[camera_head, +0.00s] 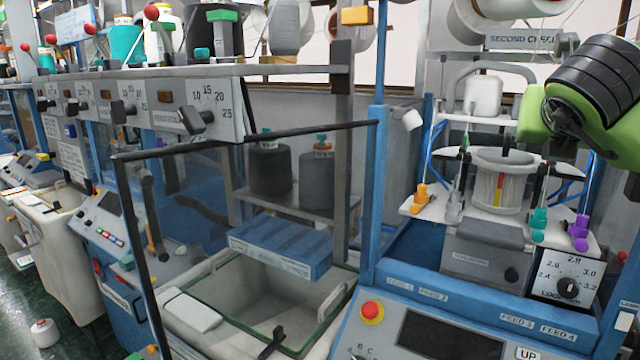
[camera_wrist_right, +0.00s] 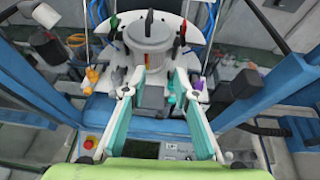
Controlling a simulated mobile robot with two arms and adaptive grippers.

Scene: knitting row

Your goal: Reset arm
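My right arm, with black rings and bright green covers (camera_head: 590,100), comes in at the upper right of the head view, beside the feeder unit. In the right wrist view my right gripper (camera_wrist_right: 158,85) is open, its two teal-padded fingers apart. No object is held between them. Beyond the fingertips is the round grey-white feeder drum (camera_wrist_right: 150,32), also in the head view (camera_head: 500,185). A dark grey block (camera_wrist_right: 152,97) shows between the fingers, beneath the drum. My left arm and gripper are not in view.
A control panel with a red button (camera_head: 371,311) stands below the feeder. A blue post (camera_head: 378,190) and an open clear door with a black frame (camera_head: 140,250) stand left of it. Dark yarn cones (camera_head: 316,180) sit on a shelf behind. Blue frame bars flank the right gripper.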

